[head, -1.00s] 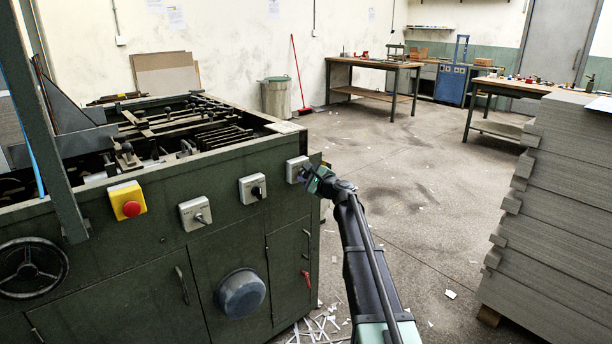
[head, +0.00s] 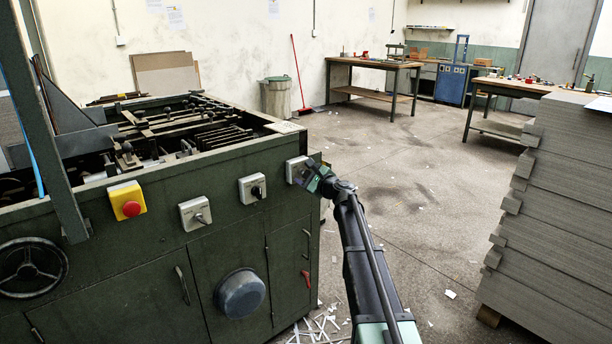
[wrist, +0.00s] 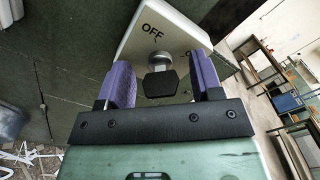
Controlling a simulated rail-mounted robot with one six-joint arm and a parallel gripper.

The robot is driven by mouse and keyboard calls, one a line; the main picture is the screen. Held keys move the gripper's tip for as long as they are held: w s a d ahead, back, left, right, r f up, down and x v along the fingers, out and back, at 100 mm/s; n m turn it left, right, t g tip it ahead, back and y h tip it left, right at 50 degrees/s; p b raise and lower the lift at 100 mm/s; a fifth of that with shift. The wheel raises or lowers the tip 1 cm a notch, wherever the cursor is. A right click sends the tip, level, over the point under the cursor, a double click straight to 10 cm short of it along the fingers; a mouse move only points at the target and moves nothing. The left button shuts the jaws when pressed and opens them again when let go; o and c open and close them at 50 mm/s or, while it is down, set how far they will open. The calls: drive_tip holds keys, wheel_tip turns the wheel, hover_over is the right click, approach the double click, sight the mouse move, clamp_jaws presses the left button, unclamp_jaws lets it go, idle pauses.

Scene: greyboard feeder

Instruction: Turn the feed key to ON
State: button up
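The switch box (wrist: 150,38) at my gripper is pale grey and marked OFF. It also shows in the head view (head: 297,170), rightmost on the green machine's side. A dark key (wrist: 160,84) on a metal stem sticks out of its face. My gripper (wrist: 160,62) is open, its two purple fingers on either side of the key with a gap visible on each side. In the head view, my gripper (head: 318,180) is at the box and hides the key. No ON mark is visible.
Two similar boxes with knobs, a middle one (head: 252,188) and a left one (head: 195,213), sit along the machine's side (head: 150,260). A red stop button (head: 131,208) is further left. Stacked greyboard (head: 560,220) stands at right. Open floor lies between.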

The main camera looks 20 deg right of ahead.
drive_tip(key=shift+s, duration=0.1)
drive_tip(key=v, duration=1)
drive_tip(key=shift+s, duration=0.3)
drive_tip(key=shift+d, duration=0.1)
